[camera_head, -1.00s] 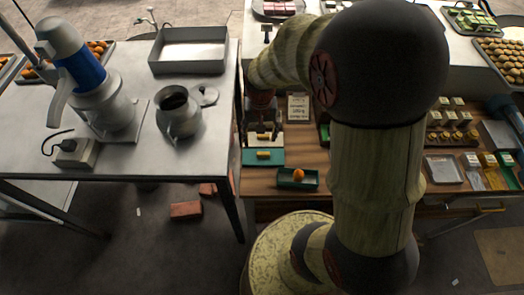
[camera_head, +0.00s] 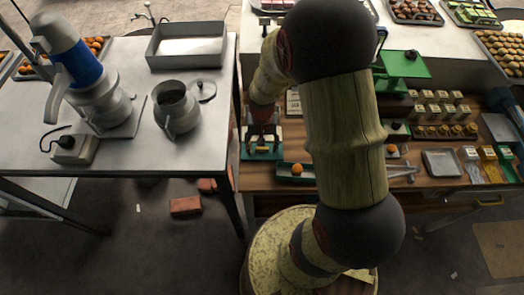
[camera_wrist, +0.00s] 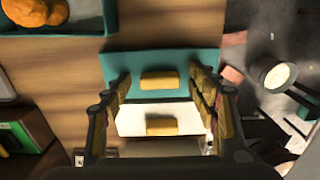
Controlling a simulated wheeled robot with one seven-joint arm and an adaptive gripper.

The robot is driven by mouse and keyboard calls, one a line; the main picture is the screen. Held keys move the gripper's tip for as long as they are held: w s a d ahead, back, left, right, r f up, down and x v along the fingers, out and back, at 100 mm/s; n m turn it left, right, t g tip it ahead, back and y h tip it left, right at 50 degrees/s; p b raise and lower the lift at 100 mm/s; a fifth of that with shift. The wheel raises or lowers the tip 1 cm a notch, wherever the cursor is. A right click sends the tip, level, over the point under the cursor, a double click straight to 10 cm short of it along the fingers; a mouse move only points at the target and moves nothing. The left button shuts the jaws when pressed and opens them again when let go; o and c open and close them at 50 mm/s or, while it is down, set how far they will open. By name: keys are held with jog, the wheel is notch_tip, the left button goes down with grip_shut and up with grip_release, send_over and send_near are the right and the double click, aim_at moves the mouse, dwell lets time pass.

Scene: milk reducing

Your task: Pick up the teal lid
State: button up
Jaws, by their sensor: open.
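The teal lid (camera_wrist: 195,60) is a flat rectangle with a yellow block-shaped handle (camera_wrist: 158,80). It lies on the wooden table near its left edge. In the head view the lid (camera_head: 249,155) is partly covered by my gripper (camera_head: 263,140). In the wrist view my gripper (camera_wrist: 162,95) is open, with one finger on each side of the picture. The yellow handle shows between and a little beyond the fingers, with nothing gripped. A white piece (camera_wrist: 130,122) with its own yellow handle (camera_wrist: 161,126) lies beside the lid.
A teal tray (camera_head: 284,174) with an orange stands just right of the lid. A green scale-like device (camera_head: 405,66) stands farther right. The left metal table (camera_head: 120,165) holds a pot (camera_head: 176,112), across a gap in the floor. Bricks (camera_head: 185,206) lie on the floor.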

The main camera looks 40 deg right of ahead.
jog(key=shift+c, duration=0.3)
jog(key=c, duration=0.8)
jog(key=shift+r, duration=0.2)
